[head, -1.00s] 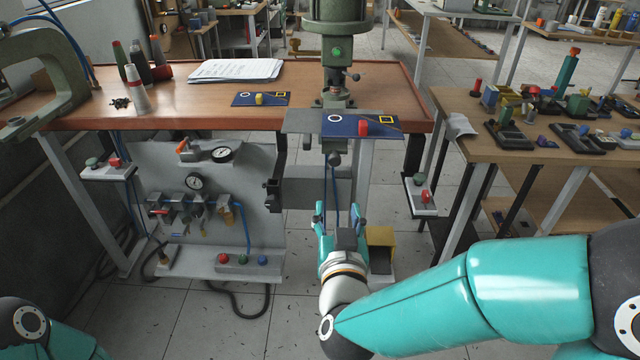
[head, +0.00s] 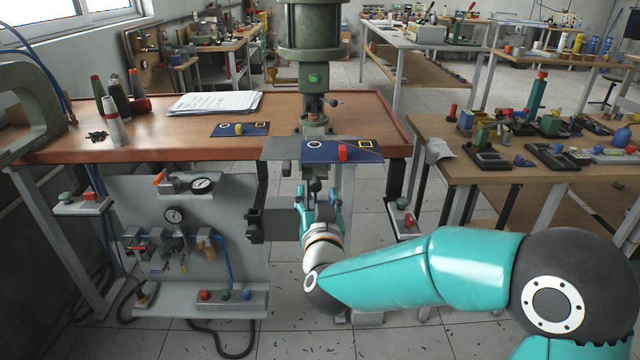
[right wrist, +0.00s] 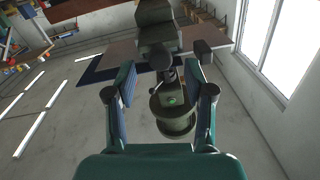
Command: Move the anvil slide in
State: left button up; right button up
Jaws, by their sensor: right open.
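The pneumatic press (head: 313,35) stands at the front edge of the wooden bench. A grey plate (head: 283,148), which looks like the anvil slide, sits under its ram and juts out past the bench edge. A dark round knob (head: 315,185) hangs below the plate's front. My right gripper (head: 318,195) is open, with its teal fingers on either side of the knob and nothing visibly clamped. In the right wrist view my open fingers (right wrist: 160,78) point up at the press, with a dark knob (right wrist: 165,75) between them. My left gripper is not in view.
A blue card (head: 320,156) with a red piece lies on the plate's right. Another blue card (head: 225,131), papers (head: 213,103) and spools lie on the bench. A grey valve panel (head: 185,255) hangs at left. A cluttered table (head: 470,150) stands at right.

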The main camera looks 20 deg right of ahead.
aim_at(316, 188)
jog(key=shift+x, duration=2.1)
jog(key=shift+c, duration=0.3)
grip_shut()
jog(key=shift+d, duration=0.1)
